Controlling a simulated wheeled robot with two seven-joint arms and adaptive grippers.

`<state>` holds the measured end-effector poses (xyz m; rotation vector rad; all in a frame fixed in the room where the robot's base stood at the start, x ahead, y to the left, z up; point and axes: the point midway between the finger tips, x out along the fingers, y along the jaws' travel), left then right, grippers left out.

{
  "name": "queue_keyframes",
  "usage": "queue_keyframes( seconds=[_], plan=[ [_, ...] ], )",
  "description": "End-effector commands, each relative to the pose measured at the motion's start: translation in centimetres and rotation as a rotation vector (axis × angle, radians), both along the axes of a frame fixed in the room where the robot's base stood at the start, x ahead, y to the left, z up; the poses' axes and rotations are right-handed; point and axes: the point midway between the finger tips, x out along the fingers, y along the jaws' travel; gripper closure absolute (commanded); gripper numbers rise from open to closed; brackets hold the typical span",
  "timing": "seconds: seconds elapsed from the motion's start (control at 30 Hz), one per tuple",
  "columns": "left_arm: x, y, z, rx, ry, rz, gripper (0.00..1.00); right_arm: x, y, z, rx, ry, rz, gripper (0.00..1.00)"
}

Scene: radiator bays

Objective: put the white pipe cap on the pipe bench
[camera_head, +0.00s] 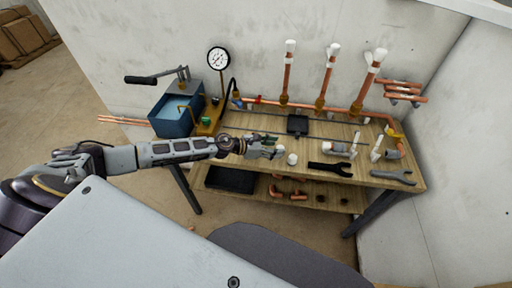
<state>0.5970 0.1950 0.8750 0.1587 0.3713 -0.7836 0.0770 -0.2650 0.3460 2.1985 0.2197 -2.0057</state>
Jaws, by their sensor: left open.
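The pipe bench (265,122) is a wooden table against the white wall, with a lower shelf. A small white cylinder that looks like the white pipe cap (292,159) is at the bench's front, just right of my left gripper. My left gripper (275,149) is open over the front of the bench. It is close to the white cap, and I see no cap between its fingers. Part of the tabletop is hidden behind my left arm. My right gripper is not in view.
Copper pipes with white tops (287,70) stand along the bench's back. A black wrench (330,168) and a grey wrench (393,176) lie at the front. A blue box (177,108) and a pressure gauge (218,60) are at the left. Bare floor lies left of the bench.

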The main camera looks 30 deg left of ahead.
Motion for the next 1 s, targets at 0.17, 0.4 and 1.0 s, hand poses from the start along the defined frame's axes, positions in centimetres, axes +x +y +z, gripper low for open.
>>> queue_keyframes(
  seconds=[0.17, 0.4, 1.0],
  plan=[
    [-1.0, 1.2, 0.4, 0.002, 0.000, 0.001, 0.47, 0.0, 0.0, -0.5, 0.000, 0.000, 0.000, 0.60],
    [-2.3, 2.4, 1.1, 0.001, 0.002, 0.001, 0.47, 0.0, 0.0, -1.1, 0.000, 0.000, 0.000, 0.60],
    [-4.7, 4.8, 2.5, 0.000, 0.002, 0.002, 0.47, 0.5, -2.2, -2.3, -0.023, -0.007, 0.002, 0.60]
  ],
)
